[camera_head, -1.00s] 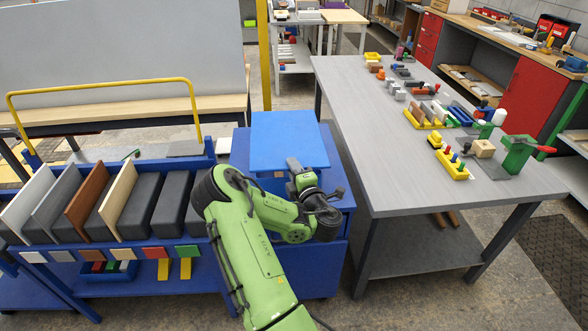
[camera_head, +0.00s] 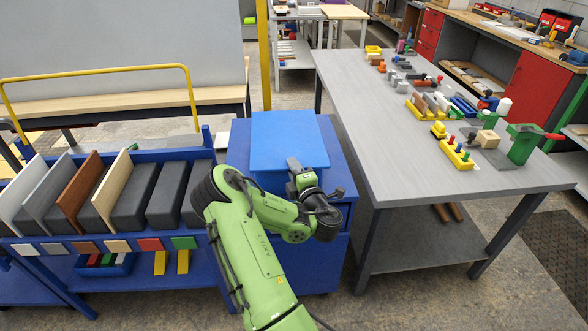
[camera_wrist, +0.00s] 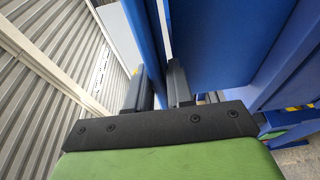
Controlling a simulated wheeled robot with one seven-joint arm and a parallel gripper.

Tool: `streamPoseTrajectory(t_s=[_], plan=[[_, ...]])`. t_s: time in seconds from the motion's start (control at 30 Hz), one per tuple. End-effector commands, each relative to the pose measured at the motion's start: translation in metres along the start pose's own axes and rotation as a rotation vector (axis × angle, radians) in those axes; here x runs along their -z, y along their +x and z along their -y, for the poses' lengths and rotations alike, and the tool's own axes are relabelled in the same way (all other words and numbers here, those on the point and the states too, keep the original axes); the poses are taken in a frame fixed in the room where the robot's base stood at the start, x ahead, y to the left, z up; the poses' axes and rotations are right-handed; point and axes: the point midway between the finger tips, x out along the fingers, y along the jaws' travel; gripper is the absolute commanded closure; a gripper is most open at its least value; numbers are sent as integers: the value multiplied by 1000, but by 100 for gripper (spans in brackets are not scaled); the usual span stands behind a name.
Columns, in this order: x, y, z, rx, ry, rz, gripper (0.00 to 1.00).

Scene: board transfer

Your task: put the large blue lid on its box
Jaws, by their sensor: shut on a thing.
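The large blue lid (camera_head: 288,138) is a flat, lighter blue panel in the head view. It lies over the dark blue box (camera_head: 338,160) and hides much of its top. I cannot tell whether the lid touches the box. My gripper (camera_head: 296,166) is at the lid's near edge. In the wrist view, my gripper's two dark fingers (camera_wrist: 160,88) are shut on a thin blue panel edge (camera_wrist: 146,38), which fits the lid. A broad blue surface (camera_wrist: 220,45) stands just right of the fingers.
A blue rack (camera_head: 110,255) with upright boards and dark grey blocks stands left of the box. A grey table (camera_head: 400,150) with tools and small parts stands close on the right. A yellow post (camera_head: 264,60) rises behind. Floor shows between box and table.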

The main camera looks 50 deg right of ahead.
Motion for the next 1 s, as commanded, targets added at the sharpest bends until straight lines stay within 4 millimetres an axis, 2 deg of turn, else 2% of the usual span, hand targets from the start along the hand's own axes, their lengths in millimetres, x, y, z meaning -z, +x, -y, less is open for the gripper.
streamPoseTrajectory(t_s=[0.63, 0.67, 0.8, 0.87, 1.0], plan=[[0, 0, 10, -1, 0, 0, 100], [0, 0, 10, -1, 0, 0, 77], [0, 0, 10, -1, 0, 0, 56], [0, 0, 10, -1, 0, 0, 49], [0, 0, 10, 0, 0, 0, 49]])
